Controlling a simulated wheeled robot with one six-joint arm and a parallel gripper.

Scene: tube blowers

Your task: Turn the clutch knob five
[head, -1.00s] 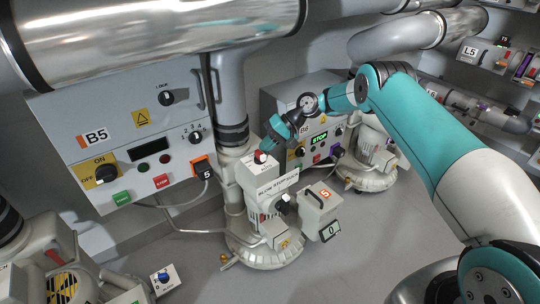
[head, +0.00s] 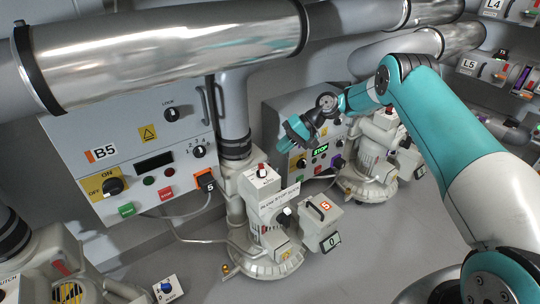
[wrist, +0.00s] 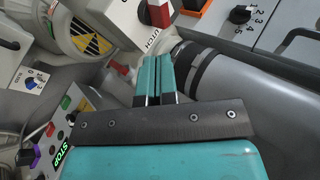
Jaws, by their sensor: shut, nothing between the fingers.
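The clutch knob (head: 262,171) of blower five has a red grip with a pale part and sits on a light box on top of the blower (head: 268,245). In the wrist view the red knob (wrist: 158,14) is at the top, beside letters ending in "UTCH". My gripper (head: 284,141) is up and right of the knob, apart from it. In the wrist view its two teal fingers (wrist: 154,62) are together, with nothing between them, and their tips are clear of the knob. The knob's exact angle is hard to read.
A second panel (head: 285,110) and blower (head: 375,180) stand behind my gripper. A large silver pipe (head: 170,45) crosses above. Grey floor (head: 370,260) is free at front right.

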